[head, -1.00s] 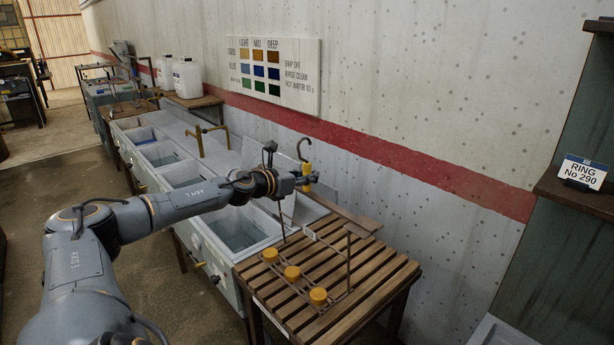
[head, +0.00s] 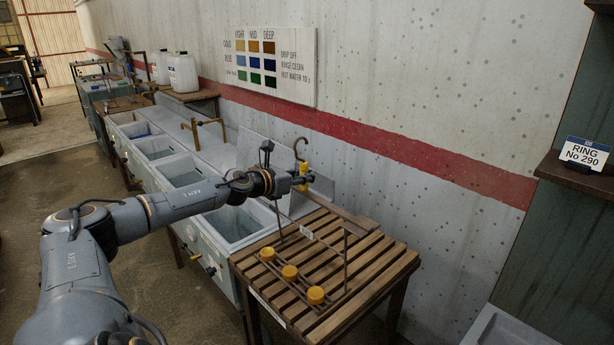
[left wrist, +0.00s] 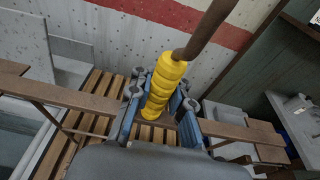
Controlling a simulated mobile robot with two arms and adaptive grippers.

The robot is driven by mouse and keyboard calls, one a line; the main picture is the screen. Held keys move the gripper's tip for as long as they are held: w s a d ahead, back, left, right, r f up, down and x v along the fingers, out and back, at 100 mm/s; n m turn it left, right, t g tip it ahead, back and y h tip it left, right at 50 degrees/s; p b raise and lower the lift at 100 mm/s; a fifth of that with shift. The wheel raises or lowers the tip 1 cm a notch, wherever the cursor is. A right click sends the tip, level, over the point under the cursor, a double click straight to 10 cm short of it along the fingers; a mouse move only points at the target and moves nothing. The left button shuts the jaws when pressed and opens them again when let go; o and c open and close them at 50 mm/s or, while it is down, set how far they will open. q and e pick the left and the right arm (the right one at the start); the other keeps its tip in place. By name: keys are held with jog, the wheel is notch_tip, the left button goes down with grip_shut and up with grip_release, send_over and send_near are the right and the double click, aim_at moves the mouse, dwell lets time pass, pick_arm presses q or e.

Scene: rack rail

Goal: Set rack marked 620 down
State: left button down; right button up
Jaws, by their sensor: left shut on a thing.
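My left gripper (head: 303,181) is shut on the yellow grip (head: 303,170) below a dark hook. The left wrist view shows this ribbed yellow grip (left wrist: 163,85) between the fingers, with the hook's stem rising from it. The grip belongs to a rack with a flat brown top bar (head: 340,212), thin rods and a lower rail carrying yellow pieces (head: 289,272). The rack hangs upright over a slatted wooden table (head: 385,275). I cannot tell whether its lower rail touches the slats. A small white tag (head: 306,232) is on the rack; its number is unreadable. My right gripper is out of view.
A row of grey basins (head: 238,226) adjoins the table on the left. The spotted wall (head: 440,90) with a colour chart (head: 262,60) stands behind. A sign reading RING No 290 (head: 584,154) sits on a shelf at right. The table's right part is bare.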

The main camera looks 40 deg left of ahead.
pick_arm(q)
jog(key=shift+f+b, duration=0.2)
jog(key=shift+b, duration=0.1)
jog(key=c, duration=1.1)
grip_release()
jog(key=shift+c, duration=0.2)
jog(key=shift+o, duration=0.8)
jog(key=shift+f, duration=0.15)
jog(key=o, duration=1)
